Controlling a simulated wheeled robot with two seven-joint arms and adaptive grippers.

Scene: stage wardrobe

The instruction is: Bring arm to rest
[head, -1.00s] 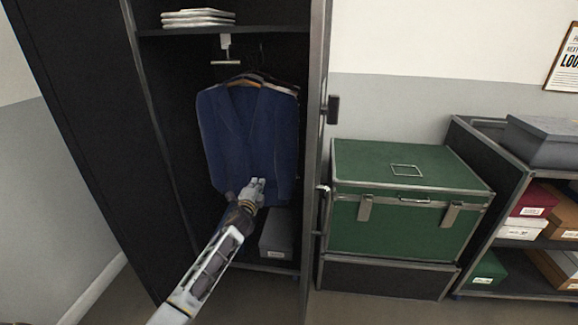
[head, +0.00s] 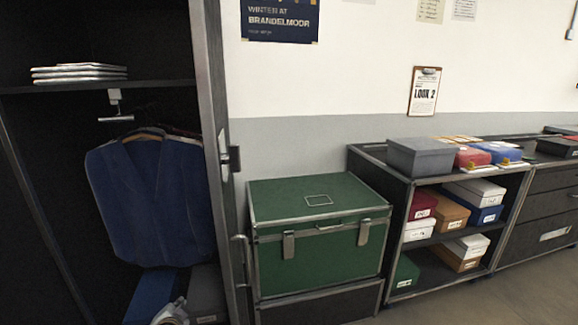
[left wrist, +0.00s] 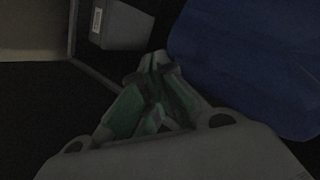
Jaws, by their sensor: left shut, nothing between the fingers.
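My left gripper shows in part at the bottom edge of the head view (head: 172,311), low in the open wardrobe. In the left wrist view its two fingers (left wrist: 156,68) are closed together with nothing between them. A blue jacket (head: 150,205) hangs on a wooden hanger above the gripper. A large blue surface (left wrist: 250,60) fills the upper right of the left wrist view, close to the fingers. My right gripper is in neither view.
A grey box (head: 206,296) stands on the wardrobe floor beside the gripper, with a blue thing (head: 150,291) to the left. The wardrobe's side edge (head: 215,130) is right of the gripper. A green trunk (head: 318,260) and a shelf of boxes (head: 432,182) stand further right.

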